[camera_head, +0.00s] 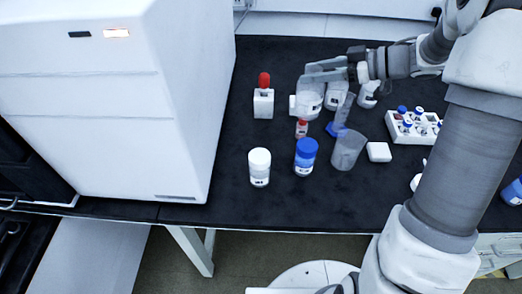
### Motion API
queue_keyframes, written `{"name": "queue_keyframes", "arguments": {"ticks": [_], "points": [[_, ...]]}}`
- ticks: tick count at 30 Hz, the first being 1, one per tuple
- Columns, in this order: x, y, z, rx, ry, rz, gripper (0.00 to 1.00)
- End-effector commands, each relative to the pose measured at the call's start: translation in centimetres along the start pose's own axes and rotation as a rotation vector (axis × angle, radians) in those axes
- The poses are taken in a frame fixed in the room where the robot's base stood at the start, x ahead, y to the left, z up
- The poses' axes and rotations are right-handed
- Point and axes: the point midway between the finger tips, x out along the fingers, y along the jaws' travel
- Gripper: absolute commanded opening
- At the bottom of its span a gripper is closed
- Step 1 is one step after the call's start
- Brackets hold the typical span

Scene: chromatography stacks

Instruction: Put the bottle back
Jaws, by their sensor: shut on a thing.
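My gripper (318,74) reaches in from the right over the back of the black bench. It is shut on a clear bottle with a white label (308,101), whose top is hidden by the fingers. I cannot tell whether the bottle touches the bench. Similar labelled bottles stand close by: one (336,97) just right of it, and another (367,97) further right, below my wrist. A white-capped bottle (260,168) and a blue-capped bottle (305,157) stand upright nearer the front edge.
A red-topped white bottle (263,98) and a small red-capped vial (301,129) are near the held bottle. A clear beaker (348,150), a cylinder with a blue base (342,115) and a white block (379,152) crowd the middle. A vial rack (397,131) stands right; a white instrument (130,90) fills the left.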

Motion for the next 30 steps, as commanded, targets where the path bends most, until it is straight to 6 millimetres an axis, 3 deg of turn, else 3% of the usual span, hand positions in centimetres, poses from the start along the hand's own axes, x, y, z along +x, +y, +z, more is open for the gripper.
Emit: {"name": "queue_keyframes", "arguments": {"ticks": [7,21,30], "points": [[1.5,-0.6,0.6,-0.005,-0.003,-0.009,0.0],[11.5,-4.3,2.5,-0.006,-0.003,-0.01,0.0],[13.1,-4.7,3.5,-0.004,-0.004,-0.007,0.0]]}}
